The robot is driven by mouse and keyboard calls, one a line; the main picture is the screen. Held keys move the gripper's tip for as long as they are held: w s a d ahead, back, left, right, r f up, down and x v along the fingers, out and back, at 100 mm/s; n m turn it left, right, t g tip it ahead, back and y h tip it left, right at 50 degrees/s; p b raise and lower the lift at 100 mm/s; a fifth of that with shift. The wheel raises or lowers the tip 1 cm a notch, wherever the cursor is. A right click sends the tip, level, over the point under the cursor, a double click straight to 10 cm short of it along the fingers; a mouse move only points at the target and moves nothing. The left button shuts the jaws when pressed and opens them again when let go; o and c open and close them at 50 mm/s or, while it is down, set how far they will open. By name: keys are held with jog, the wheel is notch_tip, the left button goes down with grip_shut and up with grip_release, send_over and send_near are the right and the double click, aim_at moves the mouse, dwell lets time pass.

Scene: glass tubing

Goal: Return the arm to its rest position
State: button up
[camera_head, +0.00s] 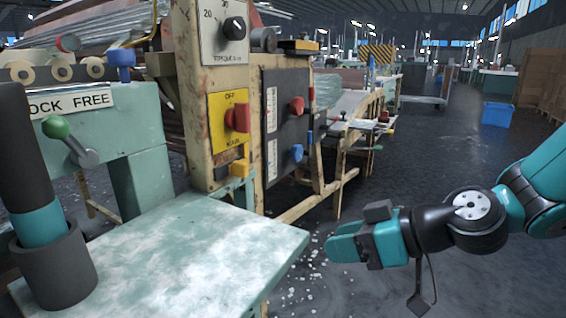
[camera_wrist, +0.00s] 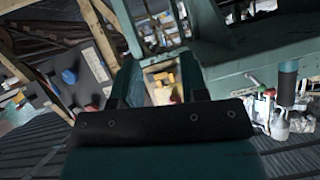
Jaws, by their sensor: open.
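My arm reaches in from the right edge in the head view, teal and black. My gripper (camera_head: 342,244) is at its end, pointing left, just off the right edge of the pale green table (camera_head: 190,250). It hangs over the floor and touches nothing that I can see. In the wrist view my gripper (camera_wrist: 160,80) shows two teal fingers apart, with an empty gap between them.
A machine panel (camera_head: 230,120) with a red switch (camera_head: 238,118) and a dial (camera_head: 234,28) stands behind the table. A dark cylinder in a grey cup (camera_head: 55,270) stands at the table's left. A blue bin (camera_head: 497,114) is far right. Open floor surrounds my arm.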

jog(key=s+d+f+m+g+h, duration=0.25)
jog(key=d+m+h, duration=0.25)
jog(key=d, duration=0.4)
jog(key=s+d+f+m+g+h, duration=0.1)
jog(key=s+d+f+m+h, duration=0.3)
jog(key=d, duration=0.4)
jog(key=s+a+r+n+g+y+p, duration=0.2)
jog(key=s+a+r+n+g+p, duration=0.3)
jog(key=s+a+r, duration=0.6)
notch_tip(320, 180, up, 39)
jog(key=w+a+t+p, duration=0.1)
jog(key=a+t+p, duration=0.1)
jog(key=p, duration=3.4)
jog(key=shift+w+a+f+n, duration=0.15)
jog(key=shift+w+a+n, duration=0.1)
jog(key=shift+a+n, duration=0.15)
jog(key=shift+t, duration=0.25)
